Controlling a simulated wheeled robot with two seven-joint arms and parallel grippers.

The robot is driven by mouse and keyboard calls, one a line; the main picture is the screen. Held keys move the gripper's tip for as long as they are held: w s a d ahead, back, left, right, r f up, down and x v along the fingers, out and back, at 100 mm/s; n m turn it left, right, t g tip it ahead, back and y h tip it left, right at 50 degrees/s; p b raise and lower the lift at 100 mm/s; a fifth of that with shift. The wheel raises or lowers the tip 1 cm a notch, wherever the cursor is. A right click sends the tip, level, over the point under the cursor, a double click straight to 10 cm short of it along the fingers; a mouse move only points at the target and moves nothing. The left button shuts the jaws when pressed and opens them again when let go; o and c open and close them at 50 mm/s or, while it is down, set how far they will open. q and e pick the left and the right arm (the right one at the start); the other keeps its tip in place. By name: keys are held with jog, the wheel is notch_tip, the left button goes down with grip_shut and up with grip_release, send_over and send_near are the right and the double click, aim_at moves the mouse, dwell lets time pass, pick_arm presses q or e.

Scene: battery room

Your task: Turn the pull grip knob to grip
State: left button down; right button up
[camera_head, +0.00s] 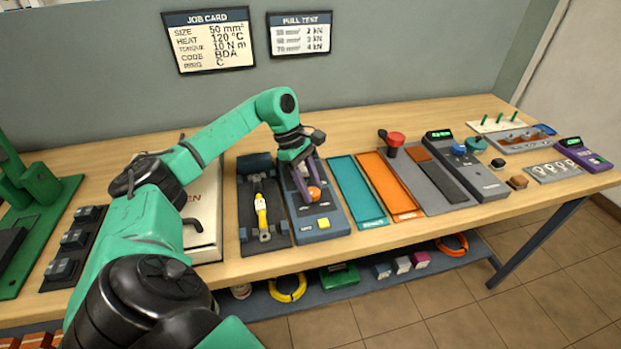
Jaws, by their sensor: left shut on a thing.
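My left gripper (306,191) reaches down over a grey control panel (333,222) in the middle of the bench. It is shut on a small orange knob (314,193) on that panel. The knob's pointer and most of its markings are too small or hidden by the fingers to read. A yellow button (323,223) sits on the panel in front of the knob. Left of the panel, touching or close to it, is a dark pull fixture (247,220) with a yellow piece (261,215) lying along it. My right gripper is not in view.
A teal tray (357,190) and an orange tray (390,187) lie right of the panel. Further right are a grey station with a red knob (396,139) and a unit with a green display (438,134). A white case (206,232) lies left. A job card (208,40) hangs behind.

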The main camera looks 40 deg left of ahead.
pick_arm(q)
jog(key=shift+r, duration=0.1)
jog(key=shift+c, duration=1.9)
grip_release()
jog(key=shift+a+r, duration=0.15)
jog(key=shift+r, duration=0.1)
jog(key=w+p+v, duration=0.1)
jog(key=v, duration=1.2)
jog(key=shift+s+r, duration=0.45)
jog(key=shift+s, duration=0.05)
